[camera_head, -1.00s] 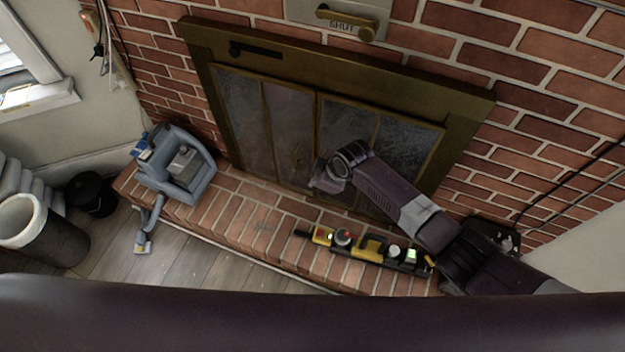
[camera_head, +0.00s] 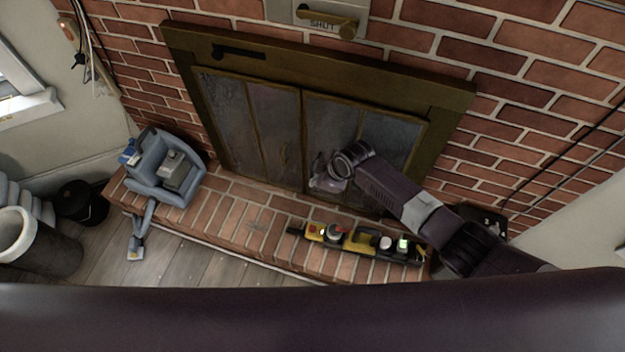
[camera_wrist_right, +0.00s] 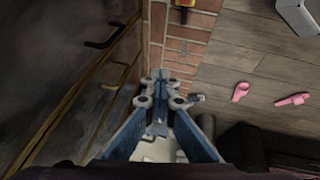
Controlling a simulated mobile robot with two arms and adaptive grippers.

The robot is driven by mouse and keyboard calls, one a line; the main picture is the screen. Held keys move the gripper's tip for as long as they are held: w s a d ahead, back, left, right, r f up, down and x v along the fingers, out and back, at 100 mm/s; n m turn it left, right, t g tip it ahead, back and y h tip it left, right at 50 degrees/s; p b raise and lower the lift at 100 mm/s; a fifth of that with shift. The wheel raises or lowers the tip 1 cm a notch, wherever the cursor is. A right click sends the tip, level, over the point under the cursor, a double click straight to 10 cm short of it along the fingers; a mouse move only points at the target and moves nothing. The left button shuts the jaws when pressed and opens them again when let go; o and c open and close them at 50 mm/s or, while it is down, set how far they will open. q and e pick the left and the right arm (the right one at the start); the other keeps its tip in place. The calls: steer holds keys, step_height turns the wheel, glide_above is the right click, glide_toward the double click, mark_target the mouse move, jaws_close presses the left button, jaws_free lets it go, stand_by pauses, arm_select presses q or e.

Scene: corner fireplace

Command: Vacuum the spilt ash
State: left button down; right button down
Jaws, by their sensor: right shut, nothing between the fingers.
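A blue-grey vacuum-like machine (camera_head: 166,172) sits at the left end of the brick hearth, its short hose and nozzle (camera_head: 138,240) reaching down to the wooden floor. I cannot make out a clear pile of ash; a faint grey smudge (camera_head: 254,226) shows on the hearth bricks. My right gripper (camera_head: 322,180) is in front of the shut glass fireplace doors (camera_head: 285,130), above the hearth, well to the right of the machine. In the right wrist view its blue fingers (camera_wrist_right: 162,95) are together and empty. My left gripper is not in view.
A yellow and black rack (camera_head: 355,243) with red and green-lit parts lies along the hearth's front right. A grey bin (camera_head: 45,262) and a black bucket (camera_head: 80,203) stand at left. Pink slippers (camera_wrist_right: 265,95) lie on the floor. The hearth between machine and rack is clear.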

steer(key=shift+s+d+r+p, duration=0.1)
steer(key=shift+s+d+p, duration=0.25)
steer(key=shift+s+p, duration=0.3)
steer(key=shift+s+d+f+p, duration=0.1)
steer(key=shift+s+d+p, duration=0.2)
steer(key=shift+s+p, duration=0.35)
steer(key=shift+s+d+r+p, duration=0.1)
steer(key=shift+s+d+p, duration=0.35)
steer(key=shift+s, duration=0.3)
steer(key=shift+w+a+b, duration=1.7)
steer(key=shift+a+b, duration=1)
steer(key=shift+a, duration=3.55)
steer(key=s+d+p, duration=0.1)
steer(key=d+p, duration=0.3)
steer(key=d, duration=0.2)
steer(key=shift+s+d, duration=0.35)
steer(key=shift+s, duration=0.05)
